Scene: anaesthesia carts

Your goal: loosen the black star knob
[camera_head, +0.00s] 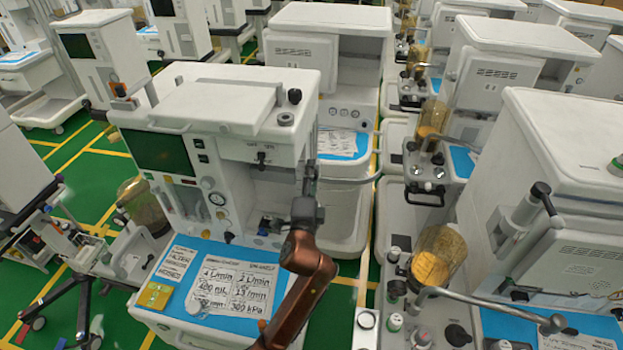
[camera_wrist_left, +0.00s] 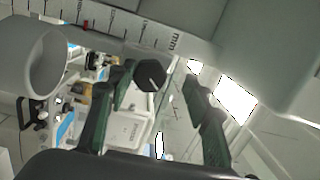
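A black knob (camera_wrist_left: 150,75) with a faceted rim shows in the left wrist view, just below a white scale marked in mm. My left gripper (camera_wrist_left: 158,82) has its two dark green fingers spread apart, one on each side of the knob as seen from the wrist. I see gaps between knob and fingers; the depth between them is hard to judge. In the head view my left gripper (camera_head: 309,172) is at the right side of the near cart, below a dark knob (camera_head: 294,96) at its upper corner. I cannot tell whether that is the same knob. My right gripper is not in view.
The near white cart (camera_head: 240,105) has a blue work surface (camera_head: 232,262) with printed sheets. Another cart (camera_head: 575,140) with a metal arm (camera_head: 480,301) stands at the right. Several more carts crowd behind.

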